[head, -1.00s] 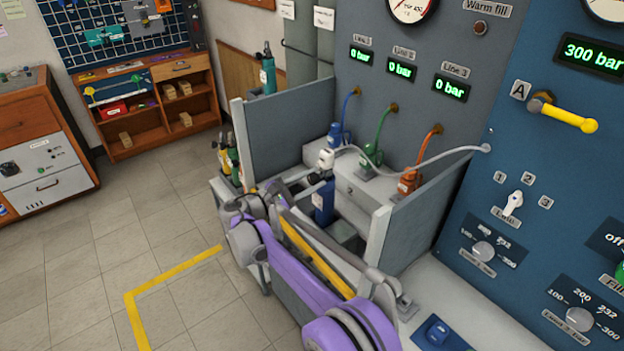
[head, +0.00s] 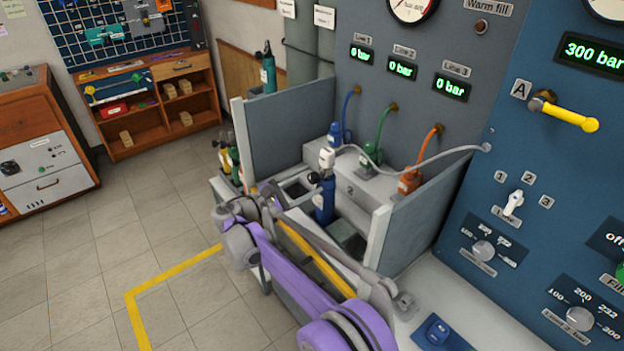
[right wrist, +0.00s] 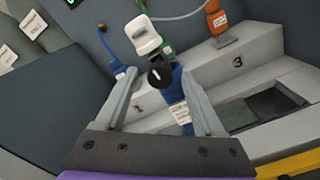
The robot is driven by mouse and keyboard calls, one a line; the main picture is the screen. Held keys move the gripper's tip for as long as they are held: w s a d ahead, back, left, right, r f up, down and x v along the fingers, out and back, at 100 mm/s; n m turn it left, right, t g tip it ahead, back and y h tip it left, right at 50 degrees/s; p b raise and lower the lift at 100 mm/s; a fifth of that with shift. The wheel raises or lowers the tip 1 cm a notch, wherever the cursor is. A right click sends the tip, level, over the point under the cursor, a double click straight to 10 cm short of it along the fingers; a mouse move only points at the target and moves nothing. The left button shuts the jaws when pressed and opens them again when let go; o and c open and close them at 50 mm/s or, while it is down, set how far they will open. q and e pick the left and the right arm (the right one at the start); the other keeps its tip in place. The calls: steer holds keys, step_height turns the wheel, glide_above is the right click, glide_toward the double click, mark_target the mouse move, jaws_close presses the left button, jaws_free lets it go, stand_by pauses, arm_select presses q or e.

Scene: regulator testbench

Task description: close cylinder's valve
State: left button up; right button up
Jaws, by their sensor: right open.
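A small blue cylinder (head: 324,203) stands upright in the rack, with a dark valve knob (head: 314,178) near its top. A white connector (head: 327,158) with a grey hose sits above it. My right gripper (head: 278,193) is left of the cylinder, open and empty, apart from the knob. In the right wrist view, the black knob (right wrist: 160,75) appears in the gap between the open fingertips (right wrist: 159,84), with the blue cylinder body (right wrist: 181,112) behind and the white connector (right wrist: 143,35) above. The left gripper is not in view.
Grey side walls (head: 286,125) bound the rack. Blue, green and orange connectors (head: 410,180) sit on the numbered step behind. A panel with a yellow lever (head: 565,115) stands at right. An empty slot (right wrist: 265,107) shows beside the cylinder.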

steer(key=v, duration=0.9)
steer(key=shift+d, duration=0.1)
